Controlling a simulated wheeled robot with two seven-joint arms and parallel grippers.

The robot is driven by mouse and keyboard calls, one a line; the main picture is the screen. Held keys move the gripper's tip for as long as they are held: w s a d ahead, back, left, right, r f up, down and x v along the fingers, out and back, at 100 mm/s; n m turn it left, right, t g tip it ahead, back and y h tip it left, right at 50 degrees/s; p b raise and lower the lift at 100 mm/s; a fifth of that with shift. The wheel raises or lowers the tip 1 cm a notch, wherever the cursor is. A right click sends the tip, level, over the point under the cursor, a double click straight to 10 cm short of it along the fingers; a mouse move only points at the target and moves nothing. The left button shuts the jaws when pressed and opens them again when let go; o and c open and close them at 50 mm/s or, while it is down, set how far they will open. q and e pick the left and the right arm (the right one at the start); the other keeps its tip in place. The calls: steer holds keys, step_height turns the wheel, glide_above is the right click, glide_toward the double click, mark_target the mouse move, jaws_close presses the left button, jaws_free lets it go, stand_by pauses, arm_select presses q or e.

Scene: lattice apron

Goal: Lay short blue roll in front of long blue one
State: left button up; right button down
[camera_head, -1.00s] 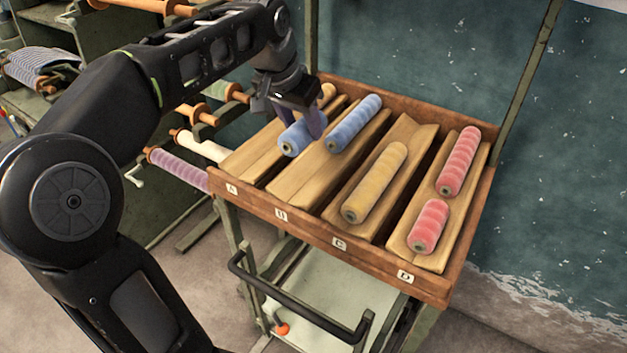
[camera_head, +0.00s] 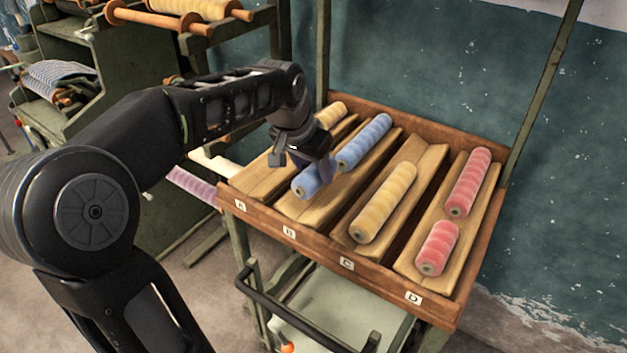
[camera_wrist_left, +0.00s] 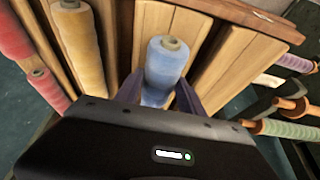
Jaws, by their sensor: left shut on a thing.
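The short blue roll (camera_head: 305,184) is over slot B, in front of the long blue roll (camera_head: 364,143) and roughly in line with it. My left gripper (camera_head: 302,166) is shut on the short roll from above. In the left wrist view the short roll (camera_wrist_left: 164,75) is between the two fingers (camera_wrist_left: 160,95), its holed end toward the rack's front edge. I cannot tell whether it touches the wood of the slot. The long blue roll lies at the back of slot B; the gripper hides the gap between the rolls. My right gripper is not in view.
The wooden rack (camera_head: 322,248) has slots labelled A to D. A yellow roll (camera_head: 330,115) lies at the back of A, a long yellow roll (camera_head: 383,203) in C, and two red rolls (camera_head: 438,248) in D. The front of slot A is bare.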

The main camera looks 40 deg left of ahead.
arm_select(q)
step_height(320, 180, down, 3)
steer(key=shift+f, duration=0.2)
steer(key=shift+f, duration=0.1)
steer(key=shift+f+b, duration=0.4)
steer(key=shift+b, duration=0.05)
steer(key=o, duration=1.5)
steer(key=shift+r, duration=0.1)
steer(key=shift+r, duration=0.1)
steer(key=shift+s+r+p, duration=0.1)
steer(key=shift+r+p, duration=0.4)
steer(key=shift+r, duration=0.1)
steer(key=v, duration=1.1)
steer(key=shift+s+r, duration=0.1)
steer(key=shift+r, duration=0.15)
